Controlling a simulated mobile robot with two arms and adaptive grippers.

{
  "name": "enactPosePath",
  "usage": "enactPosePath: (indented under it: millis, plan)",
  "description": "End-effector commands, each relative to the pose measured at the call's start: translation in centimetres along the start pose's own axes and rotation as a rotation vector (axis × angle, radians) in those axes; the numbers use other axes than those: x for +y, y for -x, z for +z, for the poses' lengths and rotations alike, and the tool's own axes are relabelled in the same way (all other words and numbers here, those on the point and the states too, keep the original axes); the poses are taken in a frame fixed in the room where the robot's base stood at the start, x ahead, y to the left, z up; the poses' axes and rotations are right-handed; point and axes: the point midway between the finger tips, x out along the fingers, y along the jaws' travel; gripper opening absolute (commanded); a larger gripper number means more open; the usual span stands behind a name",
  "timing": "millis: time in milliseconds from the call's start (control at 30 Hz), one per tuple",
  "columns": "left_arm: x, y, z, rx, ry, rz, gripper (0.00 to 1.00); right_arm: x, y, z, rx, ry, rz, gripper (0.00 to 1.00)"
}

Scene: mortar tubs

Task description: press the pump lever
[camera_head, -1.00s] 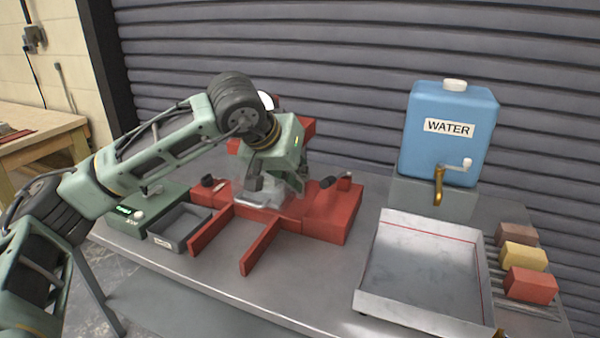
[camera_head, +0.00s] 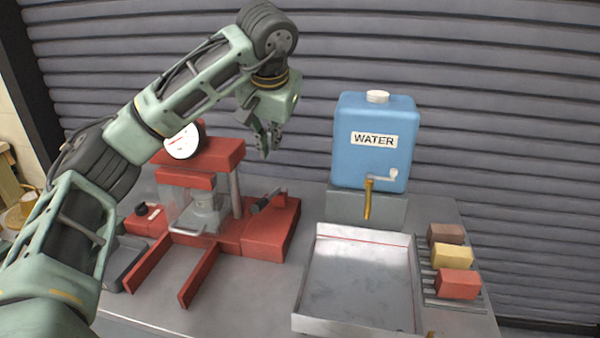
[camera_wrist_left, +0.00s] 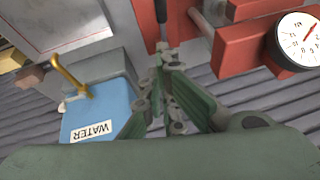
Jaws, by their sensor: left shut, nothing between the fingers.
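The red press (camera_head: 205,155) stands at the left of the bench, with a round white dial gauge (camera_head: 183,142) on its upper left. The pump lever (camera_head: 267,201) is a short dark handle on the red block at the press's right side, tilted up to the right. A dark rod that looks like this lever shows at the top of the left wrist view (camera_wrist_left: 160,12). My left gripper (camera_head: 268,153) points down, shut and empty, in the air above the lever and apart from it. Its closed fingers (camera_wrist_left: 163,52) fill the middle of the wrist view. My right gripper is not in view.
A blue water tank (camera_head: 374,160) with a brass tap stands behind a shallow metal tray (camera_head: 358,322). Several coloured blocks (camera_head: 455,284) sit on a rack at the right. Two red rails (camera_head: 200,277) extend forward from the press. A grey metal piece (camera_head: 203,213) sits inside the press.

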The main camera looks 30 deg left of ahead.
Motion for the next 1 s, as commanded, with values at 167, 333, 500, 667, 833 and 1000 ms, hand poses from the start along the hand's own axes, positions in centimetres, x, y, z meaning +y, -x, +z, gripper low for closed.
enactPosePath:
  millis: [167, 333, 500, 667, 833, 1000]
  plan:
    - [-0.1, 0.0, 0.1, -0.003, 0.0, -0.003, 0.0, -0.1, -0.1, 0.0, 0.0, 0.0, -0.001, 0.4]
    - [-0.1, -0.2, 0.1, -0.003, 0.0, -0.002, 0.0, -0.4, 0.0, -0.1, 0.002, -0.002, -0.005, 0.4]
    - [-0.1, -1.8, 0.1, -0.007, 0.001, -0.002, 0.0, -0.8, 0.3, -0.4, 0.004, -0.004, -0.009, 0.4]
    - [-0.1, -5.0, 0.1, -0.008, 0.0, -0.003, 0.0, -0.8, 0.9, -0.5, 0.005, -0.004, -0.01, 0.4]
    - [-0.1, -8.6, 0.1, -0.008, 0.001, -0.003, 0.0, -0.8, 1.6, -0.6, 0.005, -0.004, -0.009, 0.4]
    - [-0.2, -11.2, 1.2, -0.005, -0.002, -0.003, 0.0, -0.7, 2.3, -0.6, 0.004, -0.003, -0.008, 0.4]
